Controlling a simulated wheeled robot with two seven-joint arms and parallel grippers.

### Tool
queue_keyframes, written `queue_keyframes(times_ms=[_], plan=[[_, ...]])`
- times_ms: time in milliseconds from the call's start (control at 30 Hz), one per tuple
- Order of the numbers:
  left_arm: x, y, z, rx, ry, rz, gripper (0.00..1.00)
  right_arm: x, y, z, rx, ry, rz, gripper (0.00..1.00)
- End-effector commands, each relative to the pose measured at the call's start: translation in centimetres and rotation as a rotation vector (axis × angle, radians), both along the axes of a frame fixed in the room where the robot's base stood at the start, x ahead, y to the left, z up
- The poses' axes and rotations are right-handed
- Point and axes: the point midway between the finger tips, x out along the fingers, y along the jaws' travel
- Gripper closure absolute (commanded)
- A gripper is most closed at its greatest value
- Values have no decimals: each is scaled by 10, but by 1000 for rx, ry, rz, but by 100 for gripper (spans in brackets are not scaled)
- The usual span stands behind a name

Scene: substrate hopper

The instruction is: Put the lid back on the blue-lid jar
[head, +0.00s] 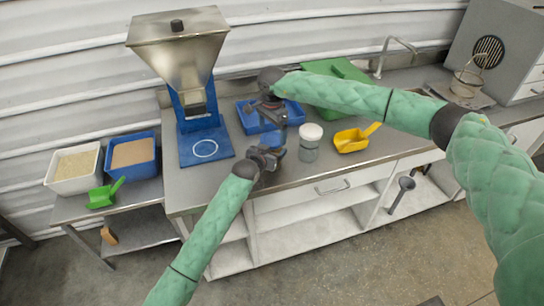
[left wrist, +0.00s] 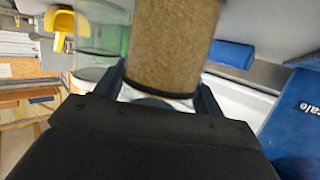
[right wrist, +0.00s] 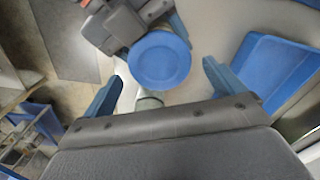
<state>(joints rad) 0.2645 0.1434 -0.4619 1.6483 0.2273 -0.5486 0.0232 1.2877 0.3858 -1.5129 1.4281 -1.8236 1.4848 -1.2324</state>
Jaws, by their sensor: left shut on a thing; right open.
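The jar (left wrist: 172,45) holds brown pellets and stands between my left gripper's fingers in the left wrist view; its top is cut off there. My left gripper (head: 268,156) is shut on the jar at the counter's front. The round blue lid (right wrist: 160,62) is seen from above in the right wrist view, beside my left gripper. It also shows in the head view (head: 272,138); it appears to be at the jar's top, but I cannot tell whether it is seated. My right gripper (right wrist: 163,85) is open, its fingers apart on either side of the lid, not touching it.
A white-lidded glass jar (head: 310,137) stands close right of my left gripper. A yellow scoop (head: 350,141) lies beyond it. A blue tray (head: 246,118) is behind, and a steel hopper (head: 182,55) on a blue stand is left. The counter's front edge is near.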

Motion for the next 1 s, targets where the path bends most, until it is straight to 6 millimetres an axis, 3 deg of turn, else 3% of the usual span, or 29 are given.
queue_keyframes(times_ms=[200,567,800,1000], plan=[[0,0,0,0,0,0,94,0,0,-27,0,1,-1,5],[0,0,0,0,0,0,94,0,0,-33,0,0,-1,5],[0,0,0,0,0,0,94,0,0,-33,0,0,-1,51],[0,0,0,0,0,0,94,0,0,-33,1,1,-21,51]])
